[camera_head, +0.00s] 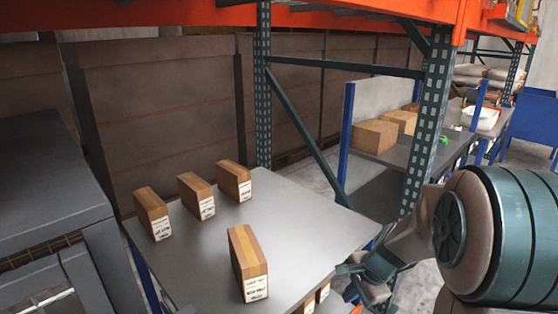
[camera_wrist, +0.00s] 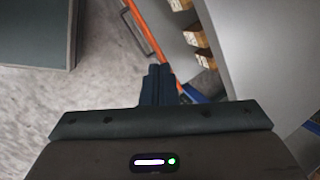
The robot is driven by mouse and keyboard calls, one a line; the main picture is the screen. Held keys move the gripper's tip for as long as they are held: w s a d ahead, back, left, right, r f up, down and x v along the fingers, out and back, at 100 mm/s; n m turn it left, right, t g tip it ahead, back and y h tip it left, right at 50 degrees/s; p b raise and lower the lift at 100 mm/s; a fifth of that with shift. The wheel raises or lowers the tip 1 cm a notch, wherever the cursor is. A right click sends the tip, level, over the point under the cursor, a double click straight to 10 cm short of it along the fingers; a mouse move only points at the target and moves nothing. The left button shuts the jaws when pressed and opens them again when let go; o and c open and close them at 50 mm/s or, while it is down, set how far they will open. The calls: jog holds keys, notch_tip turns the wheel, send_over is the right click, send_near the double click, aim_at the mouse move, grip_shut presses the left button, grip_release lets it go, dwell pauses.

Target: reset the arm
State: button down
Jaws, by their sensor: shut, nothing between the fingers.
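My arm comes in from the right in the head view, and its end with my gripper (camera_head: 362,272) is low, beside the right front edge of the grey table (camera_head: 290,225). In the wrist view my gripper (camera_wrist: 158,72) has its two dark fingers together with nothing between them. It points down toward the floor, next to the table's side. The fingertips are small and partly unclear in the head view.
Several cardboard boxes with white labels stand on the table, the nearest one (camera_head: 249,262) toward its front. More boxes show below the tabletop (camera_wrist: 196,37). A dark grey cabinet (camera_head: 45,185) stands at left. A rack upright (camera_head: 428,120) rises behind my arm.

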jog(key=s+a+r+n+h+p, duration=0.2)
jog(key=s+r+n+p, duration=0.6)
jog(key=s+r+n, duration=0.5)
jog(key=s+r+h, duration=0.1)
jog(key=s+r, duration=0.2)
jog(key=r, duration=0.4)
jog(key=shift+s+a+n+p, duration=0.15)
jog(key=shift+s+n+p, duration=0.05)
jog(key=shift+n+p, duration=0.2)
jog(key=shift+r, duration=0.1)
